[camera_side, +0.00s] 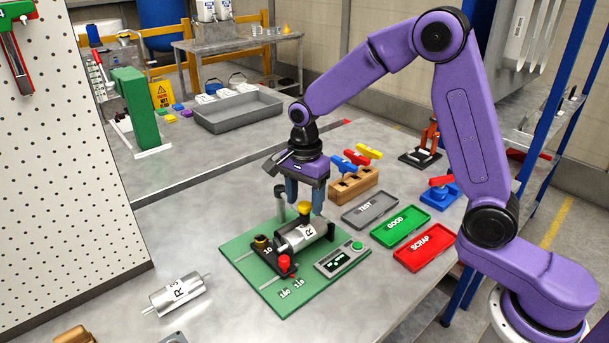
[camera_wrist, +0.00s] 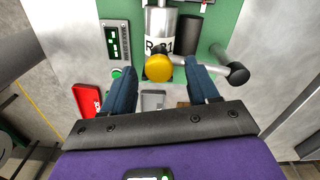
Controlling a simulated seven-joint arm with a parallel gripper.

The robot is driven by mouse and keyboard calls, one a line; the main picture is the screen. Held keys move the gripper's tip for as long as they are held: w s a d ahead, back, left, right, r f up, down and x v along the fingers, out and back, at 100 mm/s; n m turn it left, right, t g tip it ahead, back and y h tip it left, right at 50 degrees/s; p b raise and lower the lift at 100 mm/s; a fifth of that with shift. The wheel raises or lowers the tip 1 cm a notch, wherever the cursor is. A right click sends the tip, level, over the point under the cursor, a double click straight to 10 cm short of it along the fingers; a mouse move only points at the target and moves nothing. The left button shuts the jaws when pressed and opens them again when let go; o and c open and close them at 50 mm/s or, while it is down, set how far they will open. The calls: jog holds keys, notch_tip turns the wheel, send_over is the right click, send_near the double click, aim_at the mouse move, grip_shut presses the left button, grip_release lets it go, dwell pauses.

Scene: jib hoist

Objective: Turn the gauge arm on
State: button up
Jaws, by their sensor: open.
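A green gauge plate (camera_side: 246,262) lies on the bench, bearing a silver cylinder marked R (camera_side: 296,238). A yellow knob (camera_side: 304,207) stands at the cylinder's far end; it also shows in the wrist view (camera_wrist: 158,68). My gripper (camera_side: 304,209) is open over the plate, pointing down. In the wrist view, its blue fingers lie on either side of the yellow knob, with gaps. A grey lever with a black end (camera_wrist: 238,73) lies to the right of the fingers. I cannot tell which part is the gauge arm. A red knob (camera_side: 284,262) stands at the plate's front.
A grey readout box with a green button (camera_side: 357,246) sits on the plate's right side. Grey TEST (camera_side: 369,210), green GOOD (camera_side: 400,226) and red SCRAP (camera_side: 426,250) trays lie to the right. Another silver cylinder (camera_side: 178,294) lies front left. A pegboard (camera_side: 60,180) bounds the left.

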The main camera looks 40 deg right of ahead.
notch_tip(320, 180, up, 17)
dwell(0.4)
dwell(0.5)
jog(key=s+d+f+n, duration=0.2)
jog(key=s+f+n, duration=0.2)
jog(key=s+n, duration=0.5)
jog(key=s+d+f+n, duration=0.1)
jog(key=s+f+n, duration=0.3)
jog(key=s+n, duration=0.5)
jog(key=s+d+f+n, duration=0.2)
jog(key=s+f+n, duration=0.1)
jog(key=s+n, duration=0.6)
jog(key=s, duration=0.3)
jog(key=shift+s+d+f+n, duration=0.3)
jog(key=shift+s+f+n, duration=0.1)
